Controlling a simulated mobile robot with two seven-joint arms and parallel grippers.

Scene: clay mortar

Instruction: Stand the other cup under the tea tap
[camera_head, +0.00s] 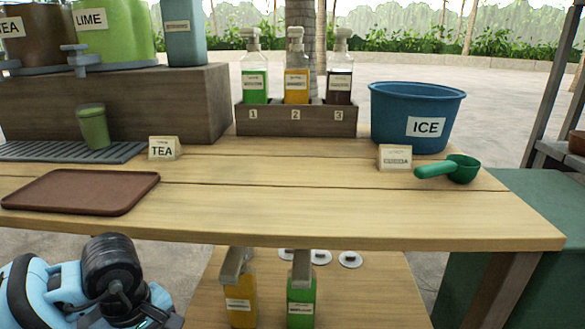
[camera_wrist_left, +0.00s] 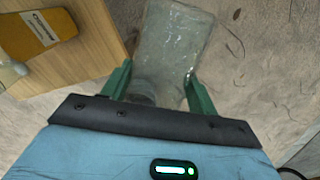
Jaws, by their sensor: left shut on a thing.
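My left gripper (camera_wrist_left: 159,70) is shut on a clear see-through cup (camera_wrist_left: 176,38), held between its green fingers with the floor behind it. In the head view my left arm is low at the left, in front of the counter; its fingers and the cup do not show there. The brown tea dispenser (camera_head: 34,38) stands at the far left on a wooden block; its tea tap (camera_head: 8,64) is at the picture's left edge. A green cup (camera_head: 94,128) stands upright at the right part of the drip tray (camera_head: 60,151), below the lime tap (camera_head: 78,58). My right gripper is not in view.
A brown tray (camera_head: 80,190) lies at the counter's front left. A TEA card (camera_head: 164,149) stands behind it. A rack (camera_head: 296,118) of bottles, a blue ice tub (camera_head: 390,105) and a green scoop (camera_head: 460,169) are further right. More bottles (camera_head: 240,300) stand on a lower shelf.

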